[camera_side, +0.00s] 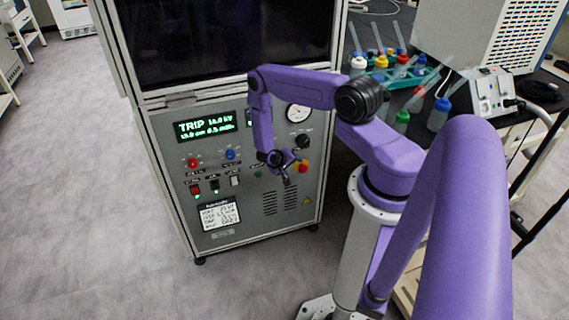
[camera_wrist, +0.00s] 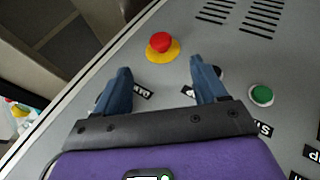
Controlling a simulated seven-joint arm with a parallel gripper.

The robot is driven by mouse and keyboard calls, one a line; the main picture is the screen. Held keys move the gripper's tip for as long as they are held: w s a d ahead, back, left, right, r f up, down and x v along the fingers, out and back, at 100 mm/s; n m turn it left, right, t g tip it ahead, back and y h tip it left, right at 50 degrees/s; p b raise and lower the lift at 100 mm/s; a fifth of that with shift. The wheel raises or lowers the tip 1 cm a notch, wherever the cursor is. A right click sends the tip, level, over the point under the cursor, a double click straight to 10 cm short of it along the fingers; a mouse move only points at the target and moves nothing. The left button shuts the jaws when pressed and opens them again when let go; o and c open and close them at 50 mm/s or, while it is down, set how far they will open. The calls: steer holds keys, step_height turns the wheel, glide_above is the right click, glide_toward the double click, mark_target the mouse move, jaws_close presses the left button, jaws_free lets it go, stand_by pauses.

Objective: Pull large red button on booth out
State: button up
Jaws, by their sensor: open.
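The large red button (camera_wrist: 160,42) is a round mushroom head on a yellow collar (camera_wrist: 172,52), mounted on the grey booth panel (camera_wrist: 215,45). In the side view the red button (camera_side: 304,168) shows at the lower right of the panel, just right of my gripper (camera_side: 286,172). In the wrist view my gripper (camera_wrist: 159,66) is open, with two blue-grey fingers apart and nothing between them. The button appears beyond the fingertips, between their lines, and is not gripped. The gap in depth between fingertips and button is hard to tell.
A green button (camera_wrist: 262,95) is right of the fingers in the wrist view. The panel also carries a black knob (camera_side: 301,141), a dial gauge (camera_side: 298,113), a lit display (camera_side: 207,126) and a smaller red indicator (camera_side: 193,162). Bottles (camera_side: 438,114) stand on the bench at right.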

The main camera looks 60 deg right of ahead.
steer(key=shift+v, duration=2.7)
steer(key=w+a+r+n+t, duration=0.1)
steer(key=w+a+r+n, duration=0.1)
steer(key=w+a+r, duration=0.35)
steer(key=w+a+r+n, duration=0.1)
steer(key=w+a+r, duration=0.1)
steer(key=r, duration=0.6)
steer(key=s+a+r+n+t, duration=0.1)
steer(key=a+r+n, duration=0.3)
steer(key=a+r, duration=0.6)
steer(key=s+a+r+n+t+y, duration=0.1)
steer(key=s+a+r+n+y, duration=0.35)
steer(key=s+a+r, duration=0.5)
steer(key=s+a+r+n+y, duration=0.1)
steer(key=s+r+n, duration=0.1)
steer(key=s, duration=0.3)
steer(key=s+a+r+n+y, duration=0.1)
steer(key=s+a+n+y, duration=0.1)
steer(key=s, duration=0.4)
steer(key=s+a+r+n+g+y, duration=0.1)
steer(key=s+a+r+n, duration=0.1)
steer(key=s+n, duration=0.2)
steer(key=shift+s+r, duration=0.3)
steer(key=shift+s, duration=0.75)
